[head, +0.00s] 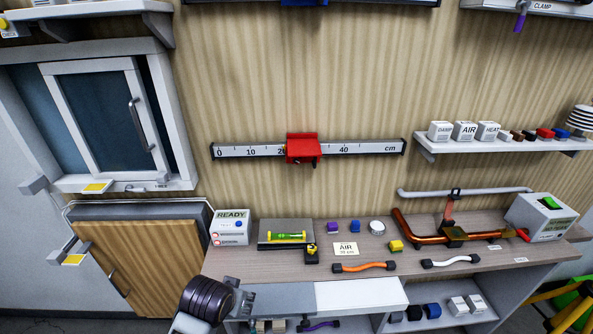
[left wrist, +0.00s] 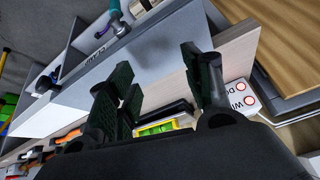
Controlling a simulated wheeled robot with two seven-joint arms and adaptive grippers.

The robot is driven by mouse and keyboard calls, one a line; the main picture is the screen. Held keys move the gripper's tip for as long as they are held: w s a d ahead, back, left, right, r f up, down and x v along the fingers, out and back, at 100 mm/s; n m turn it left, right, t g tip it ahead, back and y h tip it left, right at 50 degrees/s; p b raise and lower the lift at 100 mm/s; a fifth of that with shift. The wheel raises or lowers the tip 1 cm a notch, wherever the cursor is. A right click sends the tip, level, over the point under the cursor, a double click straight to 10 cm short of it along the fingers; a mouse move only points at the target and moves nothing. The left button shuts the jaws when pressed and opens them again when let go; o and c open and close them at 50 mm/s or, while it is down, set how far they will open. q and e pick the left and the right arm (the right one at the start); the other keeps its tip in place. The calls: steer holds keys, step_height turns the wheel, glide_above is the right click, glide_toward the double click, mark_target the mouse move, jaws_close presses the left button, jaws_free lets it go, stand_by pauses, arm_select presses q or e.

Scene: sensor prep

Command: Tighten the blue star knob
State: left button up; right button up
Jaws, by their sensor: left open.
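No star-shaped blue knob can be made out for certain. A blue piece (head: 304,3) on the upper rail is cut off by the top edge of the head view, so its shape is hidden. In the left wrist view a small teal-blue part (left wrist: 114,12) shows at the top edge, too small to name. My left gripper (head: 222,283) is low at the left front of the bench in the head view. In the left wrist view its dark fingers (left wrist: 160,75) are apart with nothing between them. My right gripper is out of view.
A red slider (head: 303,148) sits on a wall scale.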

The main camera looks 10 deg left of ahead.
arm_select(q)
steer(key=w+d+r+n+t+y, duration=0.15)
steer(key=w+d+r+t, duration=0.25)
steer(key=w+r, duration=0.8)
steer(key=w+d+r+n+t+y, duration=0.1)
steer(key=w+d+r+n+t, duration=0.2)
steer(key=w+r, duration=1)
steer(key=s+d+r+t+y, duration=0.1)
steer(key=s+d+r+t, duration=0.1)
steer(key=r, duration=1)
steer(key=s+d+r+n+t+y, duration=0.1)
steer(key=s+d+r+t+y, duration=0.1)
steer(key=r, duration=1.1)
steer(key=s+d+r+n+t+y, duration=0.1)
steer(key=s+d+r+t, duration=0.3)
steer(key=r, duration=0.8)
steer(key=shift+d+r, duration=0.2)
steer(key=shift+d, duration=0.45)
steer(key=shift+y, duration=0.25)
steer(key=shift+r, duration=0.15)
